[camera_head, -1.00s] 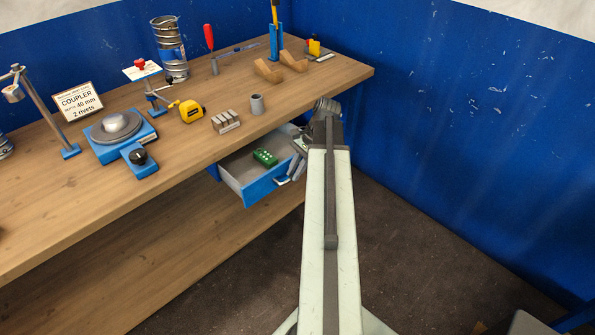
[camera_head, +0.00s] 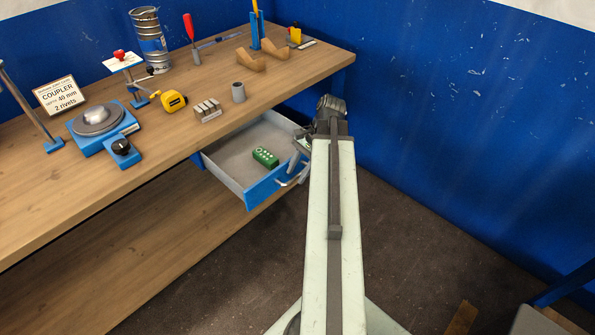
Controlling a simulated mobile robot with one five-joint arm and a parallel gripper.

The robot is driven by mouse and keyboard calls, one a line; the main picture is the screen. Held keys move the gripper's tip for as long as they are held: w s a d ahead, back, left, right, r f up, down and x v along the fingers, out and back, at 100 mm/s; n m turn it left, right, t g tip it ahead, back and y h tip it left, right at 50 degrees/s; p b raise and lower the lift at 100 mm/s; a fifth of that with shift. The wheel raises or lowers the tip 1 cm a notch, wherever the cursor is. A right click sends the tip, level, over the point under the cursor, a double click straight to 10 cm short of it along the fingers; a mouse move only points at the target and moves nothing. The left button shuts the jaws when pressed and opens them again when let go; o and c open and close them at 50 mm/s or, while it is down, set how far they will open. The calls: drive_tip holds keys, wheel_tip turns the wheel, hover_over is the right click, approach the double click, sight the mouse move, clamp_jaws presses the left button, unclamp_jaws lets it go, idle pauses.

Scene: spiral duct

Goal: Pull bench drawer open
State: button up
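The bench drawer (camera_head: 233,163) stands well out from under the wooden bench top, with a grey inside and a blue front (camera_head: 268,186). A green block with pale round spots (camera_head: 265,157) lies in it. A light metal handle (camera_head: 291,180) shows on the drawer front, towards its right end. My gripper (camera_head: 296,168) is at the right part of the drawer front, by the handle. My arm hides part of it, and I cannot tell whether its fingers are closed on the handle.
The bench top (camera_head: 180,135) carries a tape measure (camera_head: 173,101), grey blocks (camera_head: 208,111), a grey cylinder (camera_head: 238,92) and a coupler sign (camera_head: 60,95). A blue wall (camera_head: 440,100) stands at the right. Dark floor (camera_head: 400,240) is clear in front of the drawer.

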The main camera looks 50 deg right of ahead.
drive_tip(key=shift+r, duration=0.2)
drive_tip(key=p+v, duration=0.7)
drive_tip(key=shift+r, duration=0.2)
drive_tip(key=shift+d, duration=0.1)
